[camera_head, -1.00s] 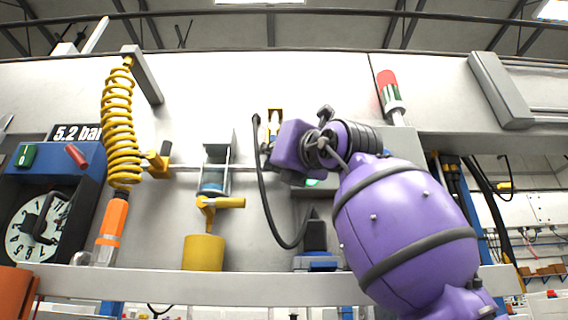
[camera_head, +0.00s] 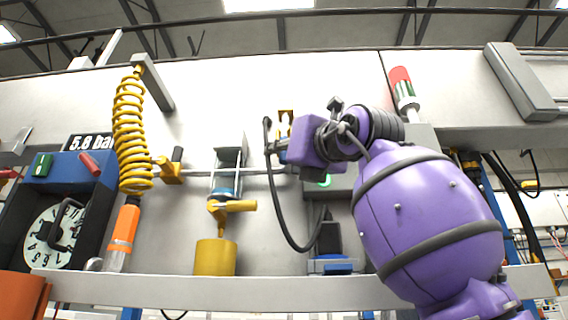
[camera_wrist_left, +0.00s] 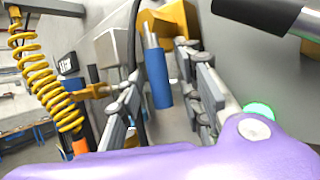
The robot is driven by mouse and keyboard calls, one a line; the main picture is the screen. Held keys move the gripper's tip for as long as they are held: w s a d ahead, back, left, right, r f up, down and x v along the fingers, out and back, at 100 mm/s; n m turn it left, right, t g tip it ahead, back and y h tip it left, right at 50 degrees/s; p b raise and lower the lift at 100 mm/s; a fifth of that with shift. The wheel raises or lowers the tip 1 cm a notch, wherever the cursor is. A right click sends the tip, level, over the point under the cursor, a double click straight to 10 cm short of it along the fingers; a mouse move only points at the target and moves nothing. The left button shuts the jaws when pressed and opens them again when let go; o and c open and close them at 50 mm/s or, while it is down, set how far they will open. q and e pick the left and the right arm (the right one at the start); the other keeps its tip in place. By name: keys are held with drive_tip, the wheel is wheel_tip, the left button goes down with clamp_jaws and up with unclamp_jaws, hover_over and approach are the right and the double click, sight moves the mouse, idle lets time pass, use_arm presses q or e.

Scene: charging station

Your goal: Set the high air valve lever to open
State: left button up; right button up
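A lever with a blue grip and metal tip (camera_wrist_left: 157,80) stands by a yellow bracket (camera_wrist_left: 172,25) on the wall panel in the left wrist view. In the head view the yellow bracket (camera_head: 285,115) shows just left of my purple wrist, which partly hides the lever. My left gripper (camera_wrist_left: 162,82) is open, with one finger on each side of the blue grip. I cannot tell whether either finger touches it. My right gripper is not in view.
A black hose (camera_head: 278,205) hangs close beside the gripper. A yellow handle (camera_head: 232,207), a yellow cup (camera_head: 215,257), a yellow coiled hose (camera_head: 130,130) and a round gauge (camera_head: 52,235) stand to the left. A display (camera_head: 87,142) reads 5.8 bar. A red-green lamp (camera_head: 402,85) is to the right.

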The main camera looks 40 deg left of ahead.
use_arm(q)
drive_tip(key=v, duration=1.2)
idle(0.3)
drive_tip(key=shift+f, duration=0.1)
